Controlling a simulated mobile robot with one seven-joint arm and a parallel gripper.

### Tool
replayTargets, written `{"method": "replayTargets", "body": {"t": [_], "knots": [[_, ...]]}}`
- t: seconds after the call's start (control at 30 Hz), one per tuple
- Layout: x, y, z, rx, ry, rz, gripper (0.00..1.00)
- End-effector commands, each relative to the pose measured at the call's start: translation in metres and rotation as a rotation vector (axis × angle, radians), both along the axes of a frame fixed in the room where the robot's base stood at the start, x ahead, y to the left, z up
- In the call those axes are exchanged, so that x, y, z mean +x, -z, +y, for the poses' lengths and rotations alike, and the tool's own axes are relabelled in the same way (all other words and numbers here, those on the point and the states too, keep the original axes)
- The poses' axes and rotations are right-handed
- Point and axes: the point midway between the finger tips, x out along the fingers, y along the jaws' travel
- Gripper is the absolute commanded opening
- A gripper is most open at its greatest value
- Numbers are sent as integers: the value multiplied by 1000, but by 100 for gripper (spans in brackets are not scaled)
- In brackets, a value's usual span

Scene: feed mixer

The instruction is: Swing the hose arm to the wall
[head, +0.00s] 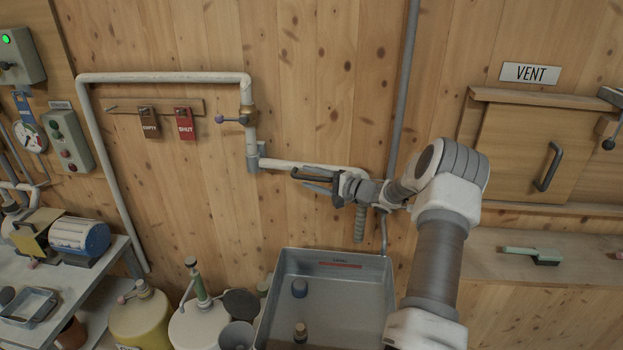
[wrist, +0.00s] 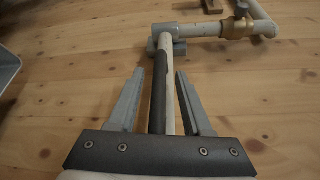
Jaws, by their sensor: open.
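The hose arm (head: 285,164) is a white pipe running out to the right from a grey swivel joint (head: 252,156) on the wooden wall. The wrist view shows the pipe (wrist: 167,55) and its swivel joint (wrist: 165,42). In the wrist view my gripper (wrist: 160,74) is open, with one finger on each side of the pipe and visible gaps. Whether the pipe lies fully between the fingers in depth I cannot tell.
A grey metal bin (head: 270,290) with a few small items stands below. A valve with a brass body (head: 247,116) sits on the pipe above the joint. Red (head: 184,123) and brown (head: 149,122) tags hang at left. A vent door (head: 525,145) is at right.

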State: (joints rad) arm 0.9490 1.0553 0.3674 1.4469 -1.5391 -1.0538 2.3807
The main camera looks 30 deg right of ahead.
Motion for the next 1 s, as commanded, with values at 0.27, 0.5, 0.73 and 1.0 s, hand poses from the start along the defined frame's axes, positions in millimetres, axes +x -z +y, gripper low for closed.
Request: {"method": "replayTargets", "body": {"t": [0.27, 0.5, 0.73, 1.0], "knots": [[-12, 1, -7, 0, 1, 1, 50], [-59, -3, -31, -1, 4, 1, 50], [-109, -8, -56, -1, 3, 1, 50], [-147, -13, -76, 0, 2, 0, 50]]}}
